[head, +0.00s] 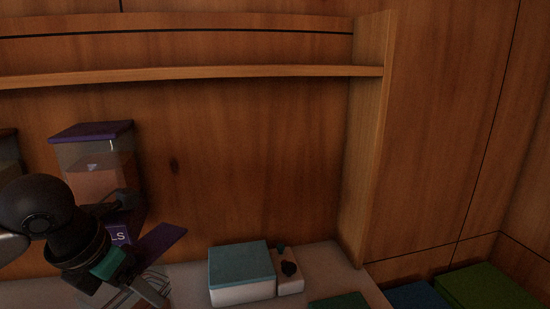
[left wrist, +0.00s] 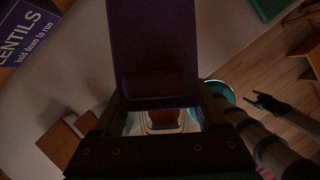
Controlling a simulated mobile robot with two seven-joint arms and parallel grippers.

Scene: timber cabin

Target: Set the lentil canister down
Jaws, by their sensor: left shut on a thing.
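My left gripper (head: 138,275) is shut on the lentil canister. In the head view a tilted purple panel (head: 163,239), seemingly its lid, sticks up beside the fingers. In the left wrist view the purple panel (left wrist: 155,50) fills the top middle. Clear walls with reddish-brown contents (left wrist: 164,118) show between the jaws (left wrist: 160,125); the canister's lower part is mostly hidden. I cannot tell whether its base touches the counter. A dark gripper, seemingly my right one (left wrist: 262,101), shows small with parted fingers over the floor in the left wrist view.
A clear, purple-lidded container (head: 92,165) stands behind the left gripper; a LENTILS label (left wrist: 35,35) shows in the wrist view. On the pale counter (head: 325,262) are a teal-topped white box (head: 240,272) and a small knobbed box (head: 289,275). A teal-rimmed round thing (left wrist: 220,92) is near the gripper.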

